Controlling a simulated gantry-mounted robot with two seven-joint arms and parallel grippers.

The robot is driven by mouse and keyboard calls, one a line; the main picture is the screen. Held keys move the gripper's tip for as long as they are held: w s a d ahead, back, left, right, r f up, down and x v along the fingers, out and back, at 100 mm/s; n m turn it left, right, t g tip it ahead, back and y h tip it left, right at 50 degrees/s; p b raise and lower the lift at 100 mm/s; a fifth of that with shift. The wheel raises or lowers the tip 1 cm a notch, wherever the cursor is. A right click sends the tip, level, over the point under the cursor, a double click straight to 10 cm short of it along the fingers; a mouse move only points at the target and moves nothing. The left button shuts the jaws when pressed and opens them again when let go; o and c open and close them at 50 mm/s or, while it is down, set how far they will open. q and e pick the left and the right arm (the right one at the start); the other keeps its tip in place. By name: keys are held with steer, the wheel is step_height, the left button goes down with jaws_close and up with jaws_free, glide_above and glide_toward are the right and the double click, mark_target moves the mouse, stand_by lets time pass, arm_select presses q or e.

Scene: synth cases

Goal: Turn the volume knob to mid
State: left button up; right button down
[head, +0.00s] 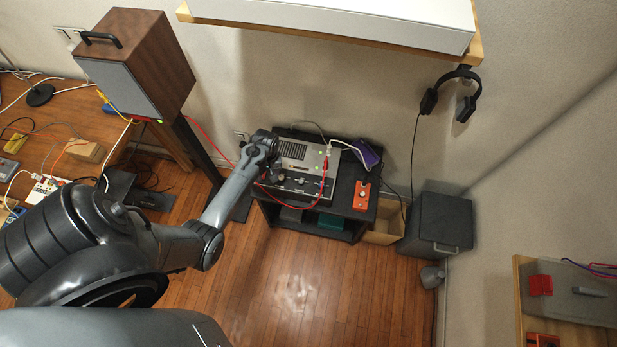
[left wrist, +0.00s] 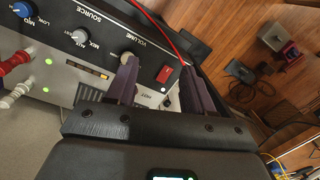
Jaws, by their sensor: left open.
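The volume knob (left wrist: 127,59) is a pale round knob on a dark control panel (left wrist: 100,50), under the printed word VOLUME in the left wrist view. My left gripper (left wrist: 159,68) is open over the panel, its two dark purple fingers apart. The left finger's tip is right by the knob and partly covers it; I cannot tell whether they touch. A red rocker switch (left wrist: 165,74) shows between the fingers. In the head view, my left gripper (head: 262,148) is at the left side of the grey device (head: 296,153); its fingertips are not clear there. My right gripper is not visible.
A source knob (left wrist: 80,36) and a blue knob (left wrist: 23,10) sit along the same panel. A red cable (head: 327,165) crosses the device. A purple item (head: 367,152) and an orange box (head: 362,195) are at its right. Open wooden floor (head: 290,290) lies in front.

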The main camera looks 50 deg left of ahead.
arm_select(q)
steer(key=t+b, duration=0.1)
glide_above(281, 177)
step_height(281, 177, down, 10)
steer(key=b, duration=0.3)
steer(key=shift+r, duration=0.2)
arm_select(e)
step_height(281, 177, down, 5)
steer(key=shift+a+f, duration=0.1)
arm_select(q)
jaws_close()
